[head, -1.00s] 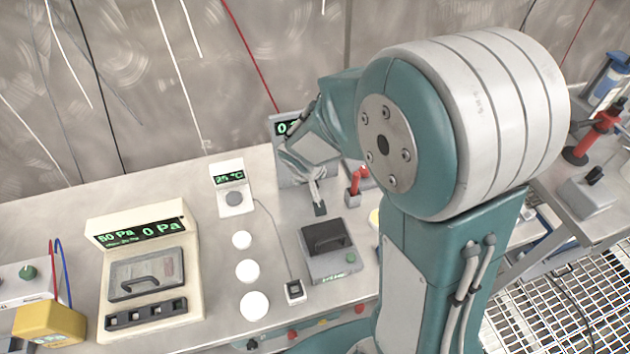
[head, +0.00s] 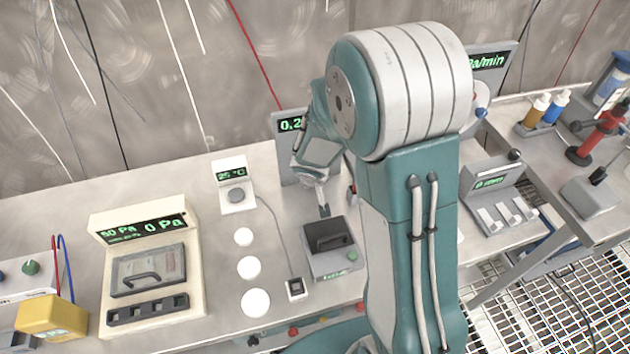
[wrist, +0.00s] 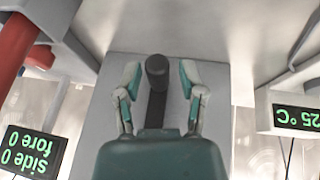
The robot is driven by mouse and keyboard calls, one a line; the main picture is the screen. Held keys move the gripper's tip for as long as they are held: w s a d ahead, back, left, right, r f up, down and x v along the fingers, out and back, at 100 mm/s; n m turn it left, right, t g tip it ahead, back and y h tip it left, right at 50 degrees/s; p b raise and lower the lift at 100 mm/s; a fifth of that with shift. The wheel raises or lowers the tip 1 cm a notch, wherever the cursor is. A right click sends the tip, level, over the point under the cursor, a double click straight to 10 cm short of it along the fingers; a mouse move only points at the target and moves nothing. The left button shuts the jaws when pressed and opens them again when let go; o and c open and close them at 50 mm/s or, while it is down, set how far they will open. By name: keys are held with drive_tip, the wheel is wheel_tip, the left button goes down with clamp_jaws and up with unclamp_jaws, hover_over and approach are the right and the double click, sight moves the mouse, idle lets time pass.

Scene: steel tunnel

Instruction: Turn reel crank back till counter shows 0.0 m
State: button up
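The counter (head: 290,124) on an upright grey panel at the back of the bench reads 0.2 in green; my arm hides the rest of its display. In the wrist view a dark crank knob (wrist: 157,70) on a dark crank arm (wrist: 155,110) stands out in front of a grey plate (wrist: 215,90). My gripper (wrist: 160,80) has one finger on each side of the knob, with a visible gap on both sides, so it is open around it. In the head view my gripper (head: 320,190) is just in front of the counter panel, and the reel cannot be made out.
A 25 °C display (head: 232,178) stands left of the panel. A cream pressure box (head: 150,265) is further left, and a lever box (head: 500,195) is to the right.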

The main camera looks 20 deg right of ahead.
drive_tip(key=shift+d, duration=0.15)
clamp_jaws()
drive_tip(key=shift+h, duration=0.3)
drive_tip(key=h, duration=0.2)
drive_tip(key=d+n+h, duration=0.1)
drive_tip(key=shift+d+r+h, duration=0.1)
drive_tip(key=shift+d+h, duration=0.05)
drive_tip(key=shift+h, duration=0.25)
drive_tip(key=h, duration=0.1)
drive_tip(key=d+h, duration=0.1)
drive_tip(key=h, duration=0.1)
drive_tip(key=shift+d+r+n+t, duration=0.1)
drive_tip(key=shift+r+n+t, duration=0.2)
drive_tip(key=shift+r+n, duration=0.1)
drive_tip(key=h, duration=0.2)
drive_tip(key=d+r+n+t+h, duration=0.1)
drive_tip(key=h, duration=0.2)
drive_tip(key=shift+d+r+n, duration=0.1)
drive_tip(key=shift+r+n, duration=0.1)
drive_tip(key=shift+n, duration=0.1)
drive_tip(key=shift+d+r+n+t+h, duration=0.1)
drive_tip(key=shift+r+n+t+h, duration=0.25)
drive_tip(key=shift+h, duration=0.45)
drive_tip(key=shift+r+n+t+h, duration=0.25)
drive_tip(key=shift+n+t+h, duration=0.05)
drive_tip(key=shift+h, duration=0.5)
drive_tip(key=shift+d+r+n+t+h, duration=0.1)
drive_tip(key=shift+r+n+t+h, duration=0.25)
drive_tip(key=shift+h, duration=0.45)
